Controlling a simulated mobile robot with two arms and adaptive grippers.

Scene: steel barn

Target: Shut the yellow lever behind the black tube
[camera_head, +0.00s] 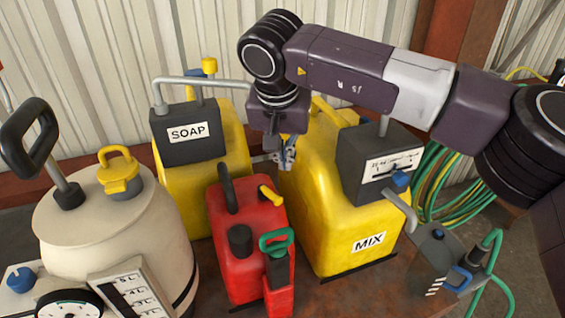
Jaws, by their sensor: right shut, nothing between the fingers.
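A small yellow lever (271,196) sits on top of the red can (228,270), tilted, near the can's back right. A short black tube (240,240) stands on the can in front of and left of the lever. A curved black handle (228,188) rises at the can's left side. My right gripper (286,160) is shut and empty, pointing down. In the picture it is above the lever, against the yellow MIX jug (345,240), apart from the lever. My left gripper is not in view.
A green handle (276,240) is on the red can's front. The SOAP jug (205,205) stands behind left. A cream tank (110,225) with a yellow handle (118,165) and black grip (28,135) is at left. A grey box with hose (440,262) is at right.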

